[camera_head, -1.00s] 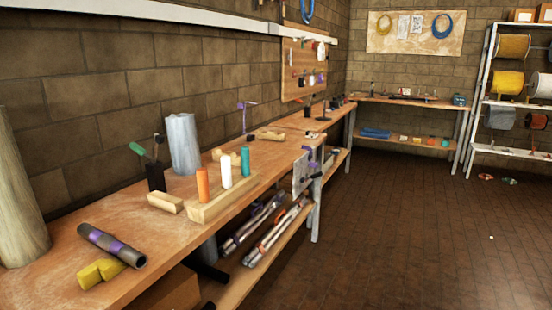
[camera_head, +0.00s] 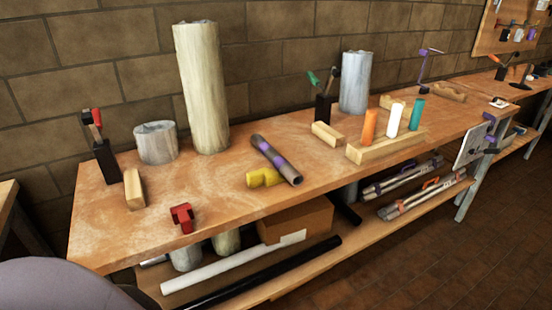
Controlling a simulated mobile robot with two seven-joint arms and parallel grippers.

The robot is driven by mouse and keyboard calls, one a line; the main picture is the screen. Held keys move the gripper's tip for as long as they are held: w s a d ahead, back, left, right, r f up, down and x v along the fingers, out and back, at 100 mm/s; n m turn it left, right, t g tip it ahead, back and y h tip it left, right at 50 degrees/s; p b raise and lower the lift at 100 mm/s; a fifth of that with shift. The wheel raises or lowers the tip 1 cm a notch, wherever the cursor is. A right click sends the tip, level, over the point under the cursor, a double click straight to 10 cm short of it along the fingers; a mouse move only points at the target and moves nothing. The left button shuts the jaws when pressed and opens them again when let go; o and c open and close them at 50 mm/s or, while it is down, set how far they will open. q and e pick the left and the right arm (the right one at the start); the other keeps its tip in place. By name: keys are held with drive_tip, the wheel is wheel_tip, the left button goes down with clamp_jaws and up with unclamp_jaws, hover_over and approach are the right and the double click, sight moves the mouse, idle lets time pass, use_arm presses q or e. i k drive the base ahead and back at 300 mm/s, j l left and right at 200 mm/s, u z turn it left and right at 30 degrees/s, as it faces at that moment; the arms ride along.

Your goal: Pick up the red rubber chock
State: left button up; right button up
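A red chock (camera_head: 182,217) sits on the wooden workbench (camera_head: 225,196) near its front edge, toward the left end. It is small, dark red and blocky with a notched top. Nothing stands right against it; a pale wooden block (camera_head: 134,189) is behind it to the left. A yellow chock (camera_head: 264,178) of similar size lies to its right, beside a dark pipe with purple bands (camera_head: 277,160). Neither of my grippers is in view.
Black holders with tools (camera_head: 105,161) stand at the back. Below is a shelf with a cardboard box (camera_head: 296,220) and pipes. Bare benchtop surrounds the red chock. A rounded grey shape fills the lower left corner.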

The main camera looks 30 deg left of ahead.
sight(183, 215)
drive_tip(key=u, duration=0.4)
drive_tip(key=j+u, duration=0.1)
drive_tip(key=u, duration=0.3)
drive_tip(key=j+u, duration=0.1)
drive_tip(key=u, duration=0.7)
